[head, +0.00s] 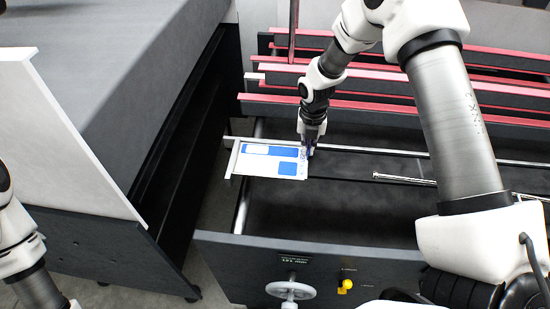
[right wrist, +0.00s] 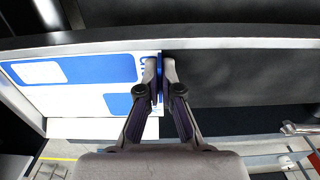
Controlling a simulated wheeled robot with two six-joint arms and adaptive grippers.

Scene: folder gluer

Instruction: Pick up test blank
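The test blank (head: 268,160) is a flat white piece with blue print. It lies at the left end of the machine's bed in the head view, by a metal rail. It also fills the left of the right wrist view (right wrist: 75,98). My right gripper (head: 309,148) is at the blank's right edge. In the right wrist view its fingertips (right wrist: 160,66) are nearly together, with the blank's blue edge between them. The blank still lies level along the rail. My left arm shows at the lower left of the head view; its fingers are out of view.
Red-topped bars (head: 400,104) run across the back of the machine. A front panel (head: 225,251) carries a white handwheel (head: 290,290) and a yellow knob (head: 346,285). A large grey unit (head: 110,60) stands at left. The dark bed (head: 345,215) right of the blank is mostly clear.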

